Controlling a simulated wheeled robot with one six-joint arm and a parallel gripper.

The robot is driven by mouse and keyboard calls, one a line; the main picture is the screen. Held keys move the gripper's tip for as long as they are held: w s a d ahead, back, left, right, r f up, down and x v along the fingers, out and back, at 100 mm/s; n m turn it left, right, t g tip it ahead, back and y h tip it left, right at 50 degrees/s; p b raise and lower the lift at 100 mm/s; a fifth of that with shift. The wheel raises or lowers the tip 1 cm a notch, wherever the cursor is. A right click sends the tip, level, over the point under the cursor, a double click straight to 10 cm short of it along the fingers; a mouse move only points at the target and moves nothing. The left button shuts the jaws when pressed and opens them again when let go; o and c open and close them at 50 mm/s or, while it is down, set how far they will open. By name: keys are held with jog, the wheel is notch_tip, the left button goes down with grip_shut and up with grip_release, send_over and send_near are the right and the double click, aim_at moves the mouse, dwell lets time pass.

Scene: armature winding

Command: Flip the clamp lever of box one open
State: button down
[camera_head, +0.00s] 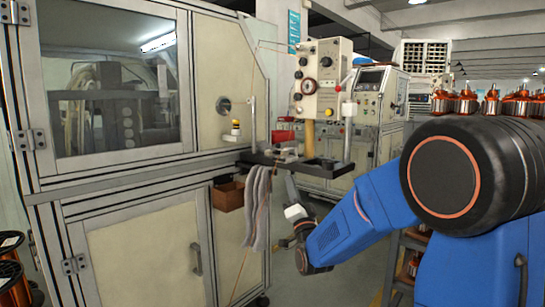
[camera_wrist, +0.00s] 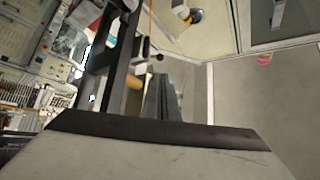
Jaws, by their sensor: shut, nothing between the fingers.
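My gripper (camera_head: 291,190) is below and in front of the dark shelf on the machine's side, pointing up. In the wrist view my gripper's grey fingers (camera_wrist: 166,92) are together with nothing between them. A small metal fitting with a dark knob (camera_wrist: 147,57) shows beside the fingertips there, apart or touching I cannot tell. The cream control box (camera_head: 323,80) with dials and a red-ringed knob stands on posts above the shelf. I cannot tell which part is box one, and no clamp lever is clearly recognisable. A red block (camera_head: 283,136) sits by the shelf.
The dark shelf (camera_head: 325,168) juts from the large cream machine (camera_head: 122,200). A grey cloth (camera_head: 257,208) hangs from it beside a brown bin (camera_head: 228,196). Copper-wound armatures (camera_head: 490,103) stand behind my arm at right.

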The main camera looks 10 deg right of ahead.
aim_at(279, 146)
jog(key=shift+a, duration=0.1)
jog(key=x, duration=1.4)
jog(key=shift+r+m+h, duration=0.4)
jog(key=shift+r+m, duration=0.1)
jog(key=shift+m, duration=0.2)
jog(key=w+d+r+m+g+h, duration=0.1)
jog(key=d+r+m+g, duration=0.1)
jog(key=r, duration=0.1)
jog(key=w+d+r+m+g+h, duration=0.1)
jog(key=w+d+r+m+g, duration=0.1)
jog(key=d+r+m, duration=0.1)
jog(key=w+d+r+m+g+h, duration=0.1)
jog(key=w+d+r+m+g, duration=0.1)
jog(key=r+m, duration=0.1)
jog(key=shift+w+d+r, duration=0.15)
dwell(1.5)
